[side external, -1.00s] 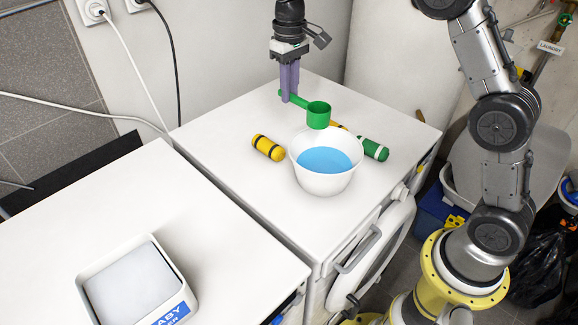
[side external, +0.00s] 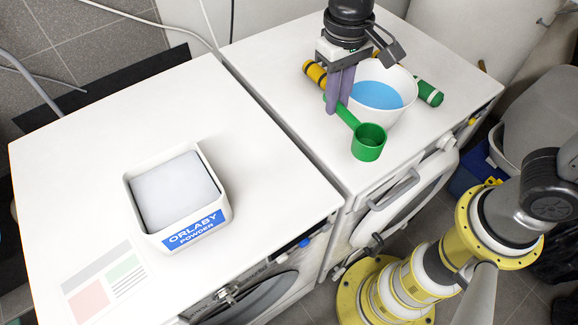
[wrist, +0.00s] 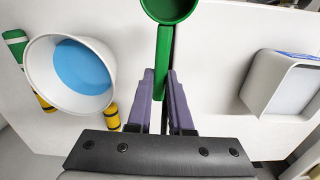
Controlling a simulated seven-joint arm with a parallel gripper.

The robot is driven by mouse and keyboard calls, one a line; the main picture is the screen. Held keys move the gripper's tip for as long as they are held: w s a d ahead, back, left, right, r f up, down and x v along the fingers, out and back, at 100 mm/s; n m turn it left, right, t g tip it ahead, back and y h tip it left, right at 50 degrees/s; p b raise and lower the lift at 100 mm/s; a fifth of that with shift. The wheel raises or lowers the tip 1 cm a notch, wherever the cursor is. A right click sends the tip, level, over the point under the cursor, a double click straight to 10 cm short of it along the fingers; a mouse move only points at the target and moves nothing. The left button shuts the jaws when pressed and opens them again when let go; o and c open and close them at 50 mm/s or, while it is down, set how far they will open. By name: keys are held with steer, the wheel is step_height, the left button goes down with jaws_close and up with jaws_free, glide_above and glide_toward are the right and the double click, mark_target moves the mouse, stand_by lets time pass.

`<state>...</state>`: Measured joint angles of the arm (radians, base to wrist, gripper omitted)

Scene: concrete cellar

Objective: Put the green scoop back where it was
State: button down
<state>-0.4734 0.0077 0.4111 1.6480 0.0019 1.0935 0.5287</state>
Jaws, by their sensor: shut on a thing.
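The green scoop (side external: 369,150) is in my gripper (side external: 333,108), which is shut on its handle. It hangs over the right machine's top, in front of and left of the white bowl (side external: 395,117), apparently clear of the surface. The scoop's cup points to the front right; its visible inside looks green and empty. In the wrist view the handle (wrist: 163,55) runs from between the fingers (wrist: 161,85) to the cup, cut off at the top edge. A white box (side external: 151,229) labelled ORLABY POWDER, filled with white powder (side external: 175,190), stands on the left machine.
The bowl holds blue liquid (side external: 376,95). A yellow bottle-like cylinder (side external: 314,72) and a green one (side external: 430,93) lie beside it. A narrow gap separates the two machine tops. The left top (side external: 110,130) is clear around the box; a coloured print lies front left.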

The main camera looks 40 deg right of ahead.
steer(key=shift+n, duration=0.3)
steer(key=w+a+f, duration=0.2)
steer(key=w+f, duration=0.1)
steer(key=w+a+f, duration=0.2)
steer(key=w+a, duration=0.1)
steer(key=w, duration=0.1)
steer(key=w+a+f, duration=0.3)
steer(key=shift+w+a+f, duration=0.2)
steer(key=shift+w+f, duration=0.1)
steer(key=shift+f, duration=0.05)
steer(key=shift+w+a+f, duration=0.1)
steer(key=shift+w+f, duration=0.05)
steer(key=shift+f, duration=1.7)
steer(key=shift+f, duration=0.1)
steer(key=c, duration=0.8)
jaws_free()
